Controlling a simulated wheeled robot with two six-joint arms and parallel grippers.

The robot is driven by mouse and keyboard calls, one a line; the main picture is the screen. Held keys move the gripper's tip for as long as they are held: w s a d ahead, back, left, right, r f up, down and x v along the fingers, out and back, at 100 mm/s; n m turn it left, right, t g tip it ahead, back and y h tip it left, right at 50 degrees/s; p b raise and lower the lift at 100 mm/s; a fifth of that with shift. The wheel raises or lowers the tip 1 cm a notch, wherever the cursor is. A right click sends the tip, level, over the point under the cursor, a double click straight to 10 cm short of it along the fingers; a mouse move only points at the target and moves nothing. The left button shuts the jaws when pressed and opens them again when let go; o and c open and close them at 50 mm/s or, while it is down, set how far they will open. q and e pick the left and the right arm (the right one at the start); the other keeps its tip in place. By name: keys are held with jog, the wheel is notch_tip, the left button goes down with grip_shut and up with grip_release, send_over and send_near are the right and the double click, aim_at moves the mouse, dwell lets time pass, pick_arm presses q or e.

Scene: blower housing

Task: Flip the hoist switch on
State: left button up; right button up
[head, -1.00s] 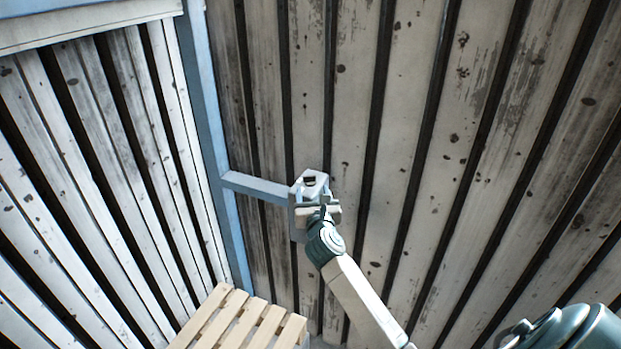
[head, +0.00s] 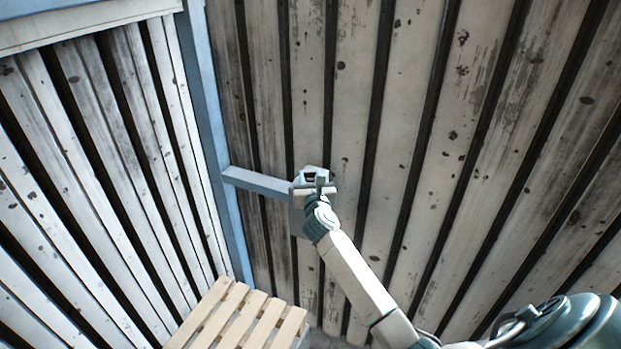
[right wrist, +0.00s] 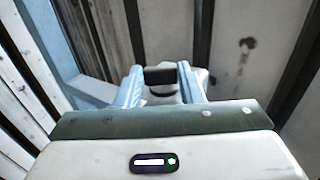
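The hoist switch box (head: 298,222) is a small pale blue-grey housing on the board wall at the end of a blue rail, with a dark opening at its top. In the right wrist view a dark block (right wrist: 160,76) shows between two pale blue side pieces, above a small rounded part. The switch lever's position is not clear. My left gripper is not in view.
A blue post (head: 213,130) stands at the corner, with a blue rail (head: 255,184) running from it to the box. White slatted boards (head: 70,200) line the left. A wooden slatted pallet (head: 235,315) lies below. Space right of the box is clear along the wall.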

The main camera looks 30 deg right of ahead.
jog(key=shift+a+f+m+g+h+b, duration=0.15)
jog(key=shift+m+g+h+b, duration=0.25)
jog(key=shift+b, duration=0.35)
jog(key=m+g+h+b, duration=0.1)
jog(key=h+b, duration=0.1)
jog(key=b, duration=0.1)
jog(key=m+g+h+b, duration=0.2)
jog(key=w+m+g+h+b, duration=0.1)
jog(key=m+h+b, duration=0.1)
jog(key=b, duration=0.1)
jog(key=shift+a+f+g+b, duration=0.1)
jog(key=shift+a+g+b, duration=0.2)
jog(key=shift+g+b, duration=0.1)
jog(key=shift+r+m+g+h+b, duration=0.2)
jog(key=shift+m+g+h+b, duration=0.2)
jog(key=shift+g+b, duration=0.15)
jog(key=o, duration=1)
jog(key=b+v, duration=0.4)
jog(key=v, duration=0.6)
jog(key=shift+s+a+b, duration=0.25)
jog(key=shift+a+b, duration=0.05)
jog(key=shift+a, duration=0.05)
